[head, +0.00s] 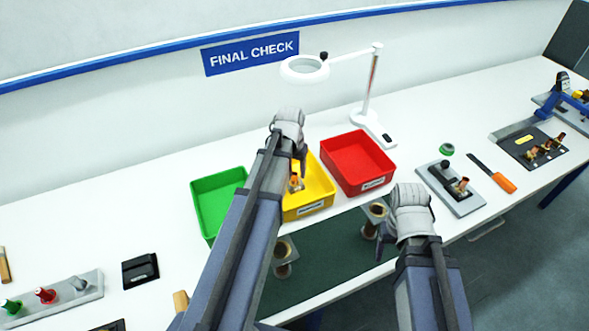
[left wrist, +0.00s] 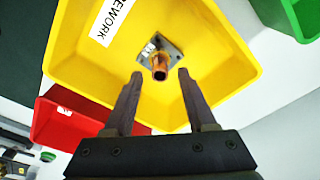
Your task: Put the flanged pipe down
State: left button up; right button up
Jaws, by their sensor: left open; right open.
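The flanged pipe (left wrist: 160,68), a copper tube on a grey square flange with a small white label, stands in the yellow bin (left wrist: 85,70), which is marked REWORK. In the head view the pipe (head: 296,183) shows just right of my left arm. My left gripper (left wrist: 157,78) is open above the bin, its fingers apart on either side of the pipe's near end and not visibly touching it. In the head view my left gripper's fingers are mostly hidden by my arm. My right gripper (head: 385,215) is open at the front edge of the table, right of the yellow bin.
A green bin (head: 213,200) and a red bin (head: 358,160) flank the yellow one. A magnifier lamp (head: 368,100) stands behind. A fixture plate (head: 450,188) and orange-handled tool (head: 502,182) lie right.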

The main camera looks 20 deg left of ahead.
aim_at(294, 188)
pick_arm(q)
notch_tip(294, 188, up, 10)
jog(key=s+p, duration=0.1)
jog(key=p, duration=0.7)
jog(key=shift+f, duration=0.2)
pick_arm(e)
notch_tip(294, 188, up, 10)
jog(key=shift+f, duration=0.25)
pick_arm(q)
jog(key=shift+s, duration=0.1)
jog(key=s+d+m, duration=0.2)
jog(key=s+d, duration=0.5)
jog(key=d, duration=0.4)
jog(key=s+d+m+g+y, duration=0.1)
jog(key=s+d+m, duration=0.1)
jog(key=s+d, duration=0.6)
jog(key=d, duration=0.3)
jog(key=shift+d+g, duration=0.3)
jog(key=shift+f, duration=0.1)
notch_tip(294, 188, down, 9)
jog(key=b, duration=0.8)
jog(key=shift+b, duration=0.35)
pick_arm(e)
notch_tip(294, 188, down, 9)
jog(key=shift+f, duration=0.1)
